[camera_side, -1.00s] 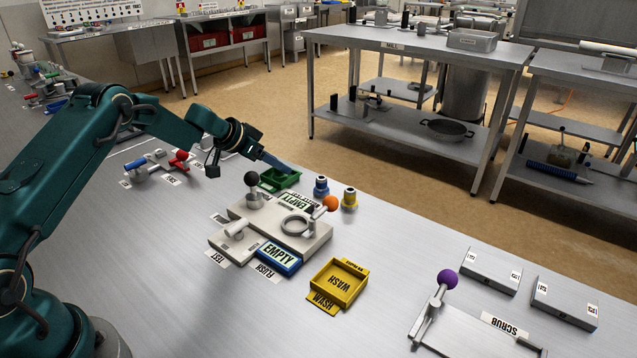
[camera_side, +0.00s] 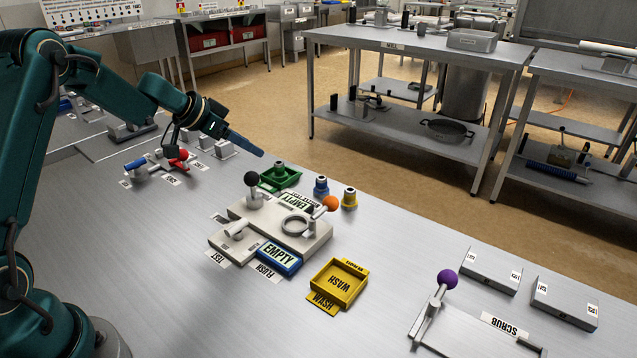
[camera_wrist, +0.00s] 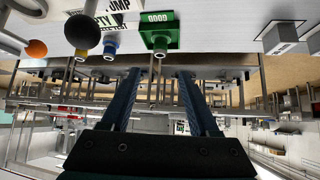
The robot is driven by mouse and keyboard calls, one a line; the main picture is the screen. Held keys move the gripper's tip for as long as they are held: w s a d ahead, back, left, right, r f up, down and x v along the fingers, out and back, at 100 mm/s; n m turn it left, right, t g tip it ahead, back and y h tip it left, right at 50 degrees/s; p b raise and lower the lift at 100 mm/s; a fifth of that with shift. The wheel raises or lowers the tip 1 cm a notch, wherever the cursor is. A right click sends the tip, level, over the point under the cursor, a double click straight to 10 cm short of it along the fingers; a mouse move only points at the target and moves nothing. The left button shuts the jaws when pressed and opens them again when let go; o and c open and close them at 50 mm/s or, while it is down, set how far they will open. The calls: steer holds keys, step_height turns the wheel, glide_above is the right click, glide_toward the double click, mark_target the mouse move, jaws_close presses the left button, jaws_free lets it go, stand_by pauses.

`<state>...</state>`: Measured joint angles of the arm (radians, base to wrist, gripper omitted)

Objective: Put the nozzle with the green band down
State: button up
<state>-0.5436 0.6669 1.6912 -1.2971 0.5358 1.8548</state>
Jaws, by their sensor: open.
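The nozzle with the green band (camera_side: 279,170) stands upright in the green tray (camera_side: 292,182). In the wrist view the green-banded nozzle (camera_wrist: 160,50) shows at the edge of the green tray (camera_wrist: 172,24), which is marked GOOD. My gripper (camera_side: 261,154) is above and to the left of the nozzle in the side view, apart from it. In the wrist view my gripper (camera_wrist: 156,73) has its two fingers spread, with nothing between them.
A blue-banded nozzle (camera_side: 321,187) and a yellow-banded nozzle (camera_side: 350,198) stand right of the green tray. A pale fixture (camera_side: 315,240) with black and orange knobs is in front.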

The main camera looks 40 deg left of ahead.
steer(key=s+d+r+g+h, duration=0.1)
steer(key=s+d+r, duration=0.3)
steer(key=s+d, duration=0.3)
steer(key=s+d+r+g, duration=0.1)
steer(key=s+d+r, duration=0.45)
steer(key=d, duration=0.35)
steer(key=s+d+f+n+g+y, duration=0.1)
steer(key=s+f+n+y, duration=0.1)
steer(key=s, duration=1.4)
steer(key=shift+f+n+y, duration=0.3)
steer(key=shift+f+y, duration=0.2)
steer(key=shift+f, duration=0.2)
steer(key=shift+d, duration=0.1)
